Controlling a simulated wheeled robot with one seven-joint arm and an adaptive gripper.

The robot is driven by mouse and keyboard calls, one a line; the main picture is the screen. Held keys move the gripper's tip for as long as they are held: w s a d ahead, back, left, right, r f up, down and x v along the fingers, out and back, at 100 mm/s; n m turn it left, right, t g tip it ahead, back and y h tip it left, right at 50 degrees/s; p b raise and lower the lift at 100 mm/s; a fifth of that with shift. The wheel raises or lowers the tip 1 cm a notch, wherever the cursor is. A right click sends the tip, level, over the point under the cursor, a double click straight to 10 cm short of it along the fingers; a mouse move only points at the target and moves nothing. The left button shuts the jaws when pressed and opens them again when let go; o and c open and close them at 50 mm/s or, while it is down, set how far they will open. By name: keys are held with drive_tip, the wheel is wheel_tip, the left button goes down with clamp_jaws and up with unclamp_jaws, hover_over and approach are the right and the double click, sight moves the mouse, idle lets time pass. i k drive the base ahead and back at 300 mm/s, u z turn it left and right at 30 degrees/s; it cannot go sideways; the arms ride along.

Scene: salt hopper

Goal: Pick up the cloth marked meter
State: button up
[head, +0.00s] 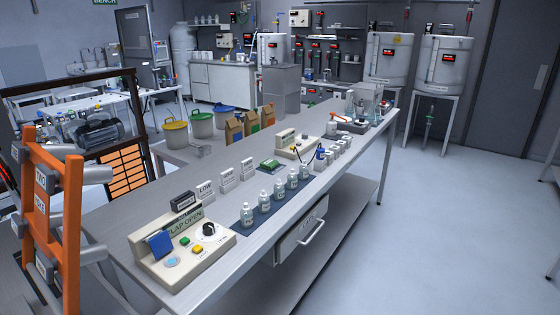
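I cannot make out a cloth marked meter for certain. A small green piece (269,164) lies on a dark pad in the middle of the long bench (120,223); it is too small to tell whether it is cloth or to read a mark on it. A blue flap (160,244) stands tilted on the cream control box (185,246) at the bench's near end, by a sign reading "LAP OPEN". My gripper is not in view.
Small bottles (264,201) stand in a row on a dark mat. An orange rack (58,222) with grey pegs rises at near left. Buckets (176,133) and bags (234,132) stand behind the bench. The floor (440,220) at right is clear.

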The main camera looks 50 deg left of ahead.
sight(268, 164)
drive_tip(key=z, duration=0.05)
drive_tip(key=i, duration=2.75)
drive_tip(key=u, duration=3.4)
